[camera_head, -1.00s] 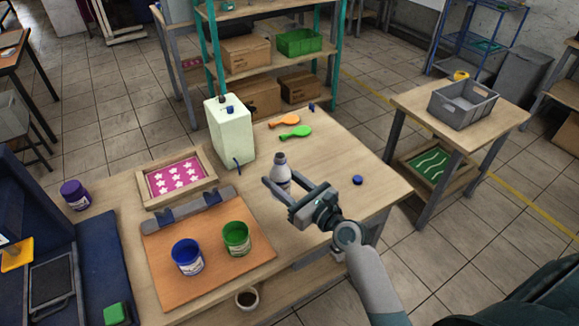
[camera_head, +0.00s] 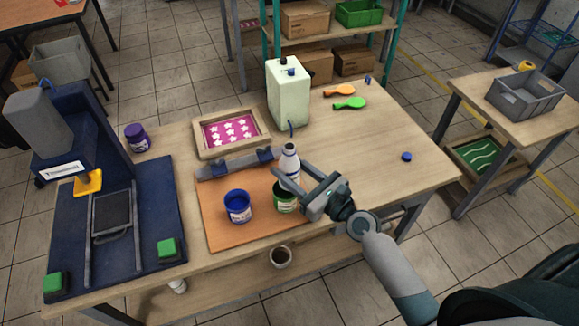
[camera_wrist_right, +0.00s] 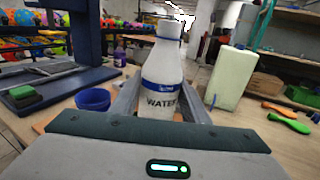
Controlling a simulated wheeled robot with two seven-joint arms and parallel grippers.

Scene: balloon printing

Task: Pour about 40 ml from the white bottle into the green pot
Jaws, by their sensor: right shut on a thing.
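The white bottle (camera_head: 289,163) is held upright by my right gripper (camera_head: 301,179), close behind and above the green pot. In the right wrist view the bottle (camera_wrist_right: 162,75) stands between the two fingers, with a blue band and the label "WATER". Its top shows no cap. The green pot (camera_head: 284,203) stands on the orange-brown board (camera_head: 236,242), partly hidden by the gripper. My left gripper does not show.
The blue pot (camera_head: 238,206) stands just left of the green pot. A white canister (camera_head: 289,94), a framed star screen (camera_head: 231,133) and two balloons (camera_head: 349,103) are farther back. A blue press (camera_head: 105,215) stands at left. The table's right side is mostly clear.

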